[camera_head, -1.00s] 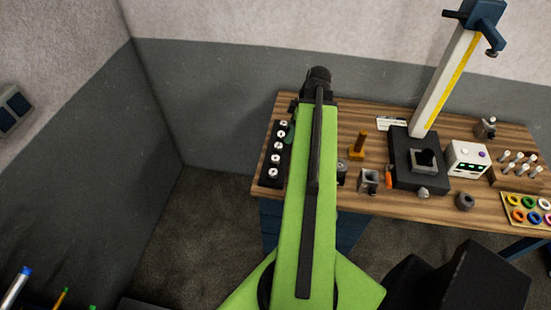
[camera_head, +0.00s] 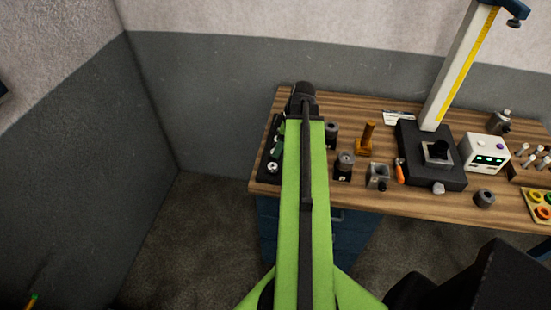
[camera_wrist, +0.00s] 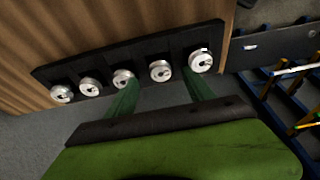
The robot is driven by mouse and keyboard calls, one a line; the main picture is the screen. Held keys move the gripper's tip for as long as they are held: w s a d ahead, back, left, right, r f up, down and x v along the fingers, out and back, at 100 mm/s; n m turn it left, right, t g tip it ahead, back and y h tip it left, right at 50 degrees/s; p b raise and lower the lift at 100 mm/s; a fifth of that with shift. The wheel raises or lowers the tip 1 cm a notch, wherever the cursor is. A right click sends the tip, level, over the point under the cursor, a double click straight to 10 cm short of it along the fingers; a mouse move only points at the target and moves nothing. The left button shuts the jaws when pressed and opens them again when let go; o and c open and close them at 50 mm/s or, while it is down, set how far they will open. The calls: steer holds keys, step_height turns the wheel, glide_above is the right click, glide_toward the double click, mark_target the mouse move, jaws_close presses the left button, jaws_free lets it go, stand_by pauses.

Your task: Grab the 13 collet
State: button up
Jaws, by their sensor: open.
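A black collet rack (camera_wrist: 100,68) shows in the wrist view with several pale, round collets in a row. I cannot read any size markings, so I cannot tell which is the 13 collet. My gripper (camera_wrist: 159,78) is open, with its two dark green fingers spread toward the rack. One collet (camera_wrist: 160,71) appears between the fingertips, and others (camera_wrist: 123,79) (camera_wrist: 200,61) are near the left and right fingers. Nothing is held. In the head view, my green arm hides most of the rack (camera_head: 265,176); a collet (camera_head: 272,167) shows at its near end.
The wooden bench (camera_head: 420,206) carries the rack at its left end. Right of my arm stand a holder block (camera_head: 377,176), an amber post (camera_head: 366,138) and a black-based height stand (camera_head: 455,175). A white meter box (camera_head: 485,153) is farther right.

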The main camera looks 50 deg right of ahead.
steer(key=b+x, duration=0.2)
steer(key=x, duration=0.2)
steer(key=shift+b, duration=0.3)
steer(key=shift+r, duration=0.2)
jaws_close()
